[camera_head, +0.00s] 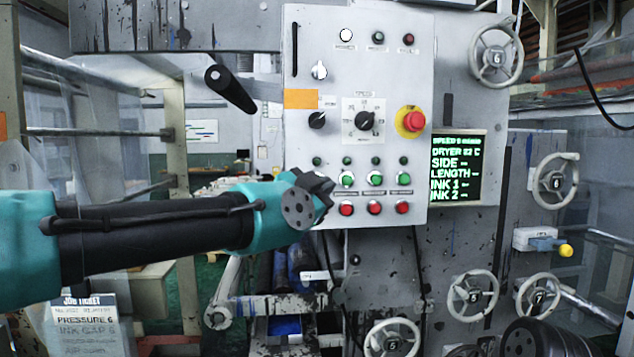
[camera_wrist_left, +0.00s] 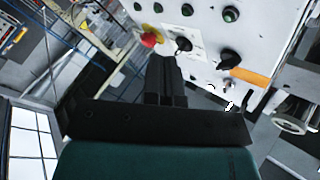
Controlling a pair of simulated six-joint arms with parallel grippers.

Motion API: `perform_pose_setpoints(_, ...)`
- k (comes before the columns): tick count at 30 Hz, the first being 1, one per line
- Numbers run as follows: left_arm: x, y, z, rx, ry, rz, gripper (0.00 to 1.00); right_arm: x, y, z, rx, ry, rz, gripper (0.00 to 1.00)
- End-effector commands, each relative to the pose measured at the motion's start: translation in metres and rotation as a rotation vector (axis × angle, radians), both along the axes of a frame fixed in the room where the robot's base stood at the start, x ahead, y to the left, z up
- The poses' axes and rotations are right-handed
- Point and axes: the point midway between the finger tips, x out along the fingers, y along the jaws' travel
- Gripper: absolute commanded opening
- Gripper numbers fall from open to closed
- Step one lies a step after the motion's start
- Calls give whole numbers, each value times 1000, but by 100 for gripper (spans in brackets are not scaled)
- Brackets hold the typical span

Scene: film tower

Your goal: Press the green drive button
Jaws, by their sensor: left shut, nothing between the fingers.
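The grey control panel (camera_head: 325,220) has a row of three green buttons, left (camera_head: 347,179), middle (camera_head: 375,178) and right (camera_head: 404,178). Their labels are too small to read, so I cannot tell which one is the drive button. My left gripper (camera_head: 324,186) is shut and empty, in front of the panel's lower left, just left of the left green button. I cannot tell whether it touches the panel. In the left wrist view its closed fingers (camera_wrist_left: 164,68) point toward the panel (camera_wrist_left: 268,32). My right gripper is not in view.
A row of red buttons (camera_head: 374,208) lies just below the green ones, with small green lamps (camera_head: 375,161) above. A red emergency stop (camera_head: 413,121) and black knobs (camera_head: 364,121) are higher up. Handwheels (camera_head: 497,56) and a display (camera_head: 458,168) stand right of the panel.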

Motion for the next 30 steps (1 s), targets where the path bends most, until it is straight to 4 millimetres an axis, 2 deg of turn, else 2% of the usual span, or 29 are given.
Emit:
perform_pose_setpoints(18,66,10,0,0,0,1,0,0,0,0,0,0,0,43)
perform_pose_setpoints(30,75,10,0,0,0,0,0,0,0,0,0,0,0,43)
